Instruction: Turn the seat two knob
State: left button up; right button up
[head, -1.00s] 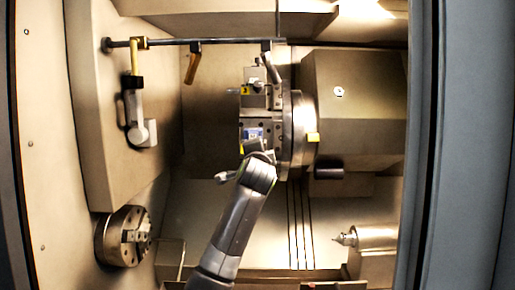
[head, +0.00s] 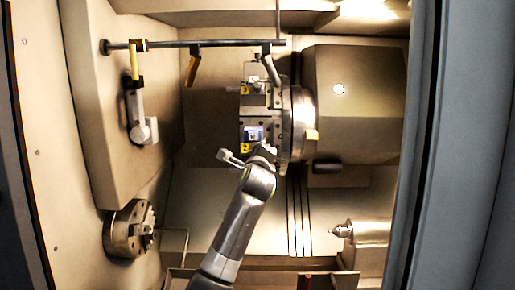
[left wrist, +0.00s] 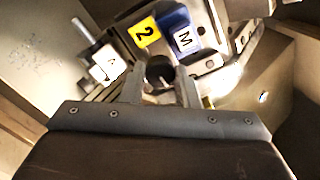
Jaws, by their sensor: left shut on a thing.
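The grey tool turret (head: 297,125) stands in the middle of the head view. In the left wrist view I see the yellow "2" label (left wrist: 144,32) and the blue block with a white "M" label (left wrist: 180,30). The dark round seat two knob (left wrist: 160,75) is just below them, between the fingers of my left gripper (left wrist: 161,88), which is shut on it. In the head view my wrist mostly hides the knob. My right gripper is not in view.
A silver bar with a white-labelled block (left wrist: 106,64) lies left of the fingers in the wrist view. A rail (head: 205,43) with hanging handles runs above. A chuck (head: 128,230) is at lower left, a pointed tailstock (head: 365,240) at lower right. Tan walls enclose the cell.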

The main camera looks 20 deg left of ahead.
pick_arm(q)
jog(key=shift+m+p, duration=0.3)
jog(key=shift+m, duration=0.2)
jog(key=shift+f, duration=0.1)
jog(key=o, duration=1)
jog(key=shift+c, duration=0.2)
jog(key=shift+s, duration=0.1)
jog(key=b+v, duration=0.6)
jog(key=v, duration=1.1)
jog(key=shift+b, duration=0.35)
